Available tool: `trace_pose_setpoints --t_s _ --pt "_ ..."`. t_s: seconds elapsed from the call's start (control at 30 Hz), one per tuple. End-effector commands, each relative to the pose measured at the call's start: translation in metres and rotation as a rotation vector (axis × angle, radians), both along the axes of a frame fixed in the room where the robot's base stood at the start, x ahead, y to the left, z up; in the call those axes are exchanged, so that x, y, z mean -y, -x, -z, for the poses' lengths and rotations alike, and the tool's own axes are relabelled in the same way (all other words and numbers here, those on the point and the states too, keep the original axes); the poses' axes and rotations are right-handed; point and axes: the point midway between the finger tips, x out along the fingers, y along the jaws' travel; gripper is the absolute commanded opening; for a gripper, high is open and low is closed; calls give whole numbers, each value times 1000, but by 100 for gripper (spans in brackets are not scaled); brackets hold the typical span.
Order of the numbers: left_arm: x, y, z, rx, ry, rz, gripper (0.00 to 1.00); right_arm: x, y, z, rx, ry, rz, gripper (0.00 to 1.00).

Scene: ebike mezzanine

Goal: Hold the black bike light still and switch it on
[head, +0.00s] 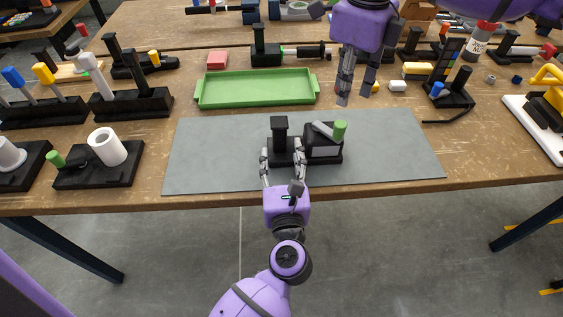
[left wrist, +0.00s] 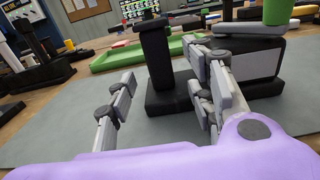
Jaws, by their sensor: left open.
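The black bike light is a black box (head: 323,151) with a pale grey lever and a green cap (head: 340,130) on top. It sits on the grey mat beside a black upright post (head: 280,134) on a black base, and I cannot tell whether the two are joined. My left gripper (head: 284,160) is open, low over the mat, with its fingers toward the post. In the left wrist view the post (left wrist: 157,55) stands beyond the gap between the fingers, and the right finger partly hides the box (left wrist: 265,62). My right gripper (head: 355,99) is empty, fingers down and apart, behind the mat.
An empty green tray (head: 257,101) lies behind the grey mat (head: 215,150). Black tool holders (head: 130,103) stand at the left. A black stand (head: 448,97) and small blocks are at the right.

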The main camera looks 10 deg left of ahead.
Motion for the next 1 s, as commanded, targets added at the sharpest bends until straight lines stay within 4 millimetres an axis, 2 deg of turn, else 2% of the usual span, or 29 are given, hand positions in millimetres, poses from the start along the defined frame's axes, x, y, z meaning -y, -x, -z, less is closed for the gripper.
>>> trace_pose_setpoints --t_s 0.1,0.3,0.47,0.73,0.77,1.0 --pt "-5 -20 -1 3 -3 1 48 0 0 0 0 0 0 31" --pt "-11 -46 -1 2 -7 2 48 0 0 0 0 0 0 31" --pt "-14 -56 -1 2 -6 0 48 0 0 0 0 0 0 31" --pt "-15 -58 0 0 -6 0 48 0 0 0 0 0 0 31" --pt "-15 -58 0 0 -6 0 47 0 0 0 0 0 0 31" --pt "-15 -58 0 1 -6 0 16 0 0 0 0 0 0 31"
